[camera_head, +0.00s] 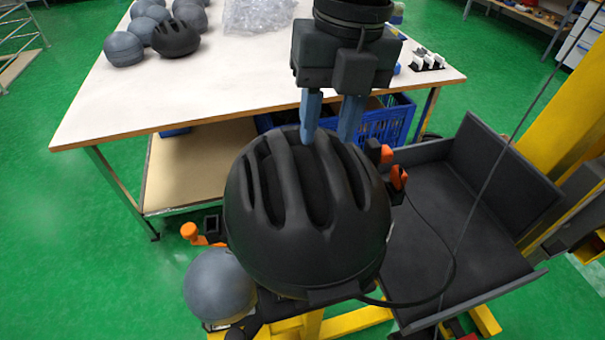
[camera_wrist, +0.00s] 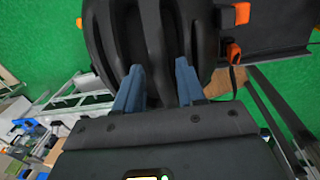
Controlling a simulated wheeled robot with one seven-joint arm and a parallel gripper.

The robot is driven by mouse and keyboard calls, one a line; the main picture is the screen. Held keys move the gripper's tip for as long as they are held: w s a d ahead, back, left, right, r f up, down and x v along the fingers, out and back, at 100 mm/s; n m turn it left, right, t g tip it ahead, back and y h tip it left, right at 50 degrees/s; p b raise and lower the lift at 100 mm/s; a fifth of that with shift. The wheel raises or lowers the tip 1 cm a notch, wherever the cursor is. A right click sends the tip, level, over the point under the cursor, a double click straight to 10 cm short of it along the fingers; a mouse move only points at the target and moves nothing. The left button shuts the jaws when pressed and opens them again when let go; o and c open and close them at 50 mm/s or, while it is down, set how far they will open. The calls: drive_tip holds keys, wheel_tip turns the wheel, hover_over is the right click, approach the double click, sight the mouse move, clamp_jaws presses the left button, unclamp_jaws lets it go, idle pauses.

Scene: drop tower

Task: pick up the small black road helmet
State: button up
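A black helmet (camera_head: 285,245) with long vents and ribs fills the middle of the head view, over the test rig. It also fills the top of the wrist view (camera_wrist: 105,40). My gripper (camera_head: 328,138) points down at its top from the far side. The two blue fingers stand apart, tips at the vents, with a rib of the shell between them (camera_wrist: 158,65). I cannot tell whether they press on the rib. What is under the helmet is hidden. Another black helmet (camera_head: 176,39) lies on the white table.
Several grey balls (camera_head: 124,49) and a clear plastic bag (camera_head: 258,16) lie on the white table (camera_head: 215,88). A blue crate (camera_head: 386,124) is under it. A grey ball (camera_head: 219,286) and orange clamps (camera_head: 398,178) flank the helmet. A dark tray (camera_head: 470,215) and yellow column (camera_head: 560,100) stand right.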

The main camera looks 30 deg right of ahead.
drive_tip(key=shift+a+f, duration=0.1)
drive_tip(key=shift+f, duration=0.6)
drive_tip(key=shift+c, duration=0.4)
clamp_jaws()
